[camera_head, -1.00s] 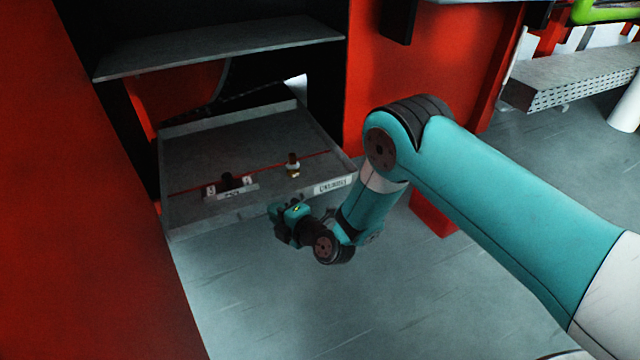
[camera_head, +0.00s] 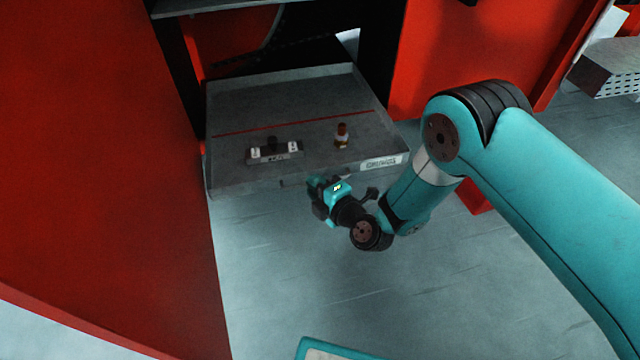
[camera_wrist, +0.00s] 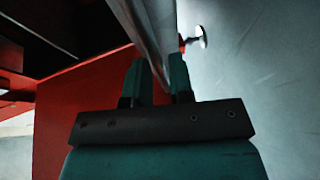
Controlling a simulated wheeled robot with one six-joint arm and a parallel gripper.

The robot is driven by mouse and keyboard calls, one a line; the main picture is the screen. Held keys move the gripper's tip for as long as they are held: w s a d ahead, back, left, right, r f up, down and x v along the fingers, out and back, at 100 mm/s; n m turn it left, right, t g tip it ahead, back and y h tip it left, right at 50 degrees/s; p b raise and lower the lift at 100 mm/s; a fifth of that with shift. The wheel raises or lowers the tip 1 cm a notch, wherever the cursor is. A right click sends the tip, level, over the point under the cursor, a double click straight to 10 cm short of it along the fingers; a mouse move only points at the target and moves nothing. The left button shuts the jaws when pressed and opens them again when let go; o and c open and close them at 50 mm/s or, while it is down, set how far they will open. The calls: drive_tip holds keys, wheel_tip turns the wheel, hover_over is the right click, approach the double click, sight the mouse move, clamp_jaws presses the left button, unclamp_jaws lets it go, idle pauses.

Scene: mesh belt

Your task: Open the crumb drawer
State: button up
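The crumb drawer (camera_head: 235,180) is a shallow grey metal tray that stands well out from the red machine, with a white label (camera_head: 381,162) at the right of its front. My gripper (camera_head: 312,186) is at the middle of the drawer's front edge. In the wrist view, the two teal fingertips of my gripper (camera_wrist: 159,80) stand close on either side of a grey metal front bar (camera_wrist: 148,28) of the drawer and seem shut on it. The exact contact is partly hidden by the fingers.
A dark block with white-marked ends (camera_head: 274,153) and a small amber-and-brown bottle-like item (camera_head: 341,138) lie in the drawer. Red panels flank it, one on the left (camera_head: 110,180) and one on the right (camera_head: 440,60). Grey floor (camera_head: 270,270) in front is clear.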

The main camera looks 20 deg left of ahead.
drive_tip(key=shift+w+d, duration=0.15)
drive_tip(key=shift+d, duration=0.2)
drive_tip(key=p+v, duration=1.7)
drive_tip(key=p, duration=1.1)
drive_tip(key=shift+r, duration=0.1)
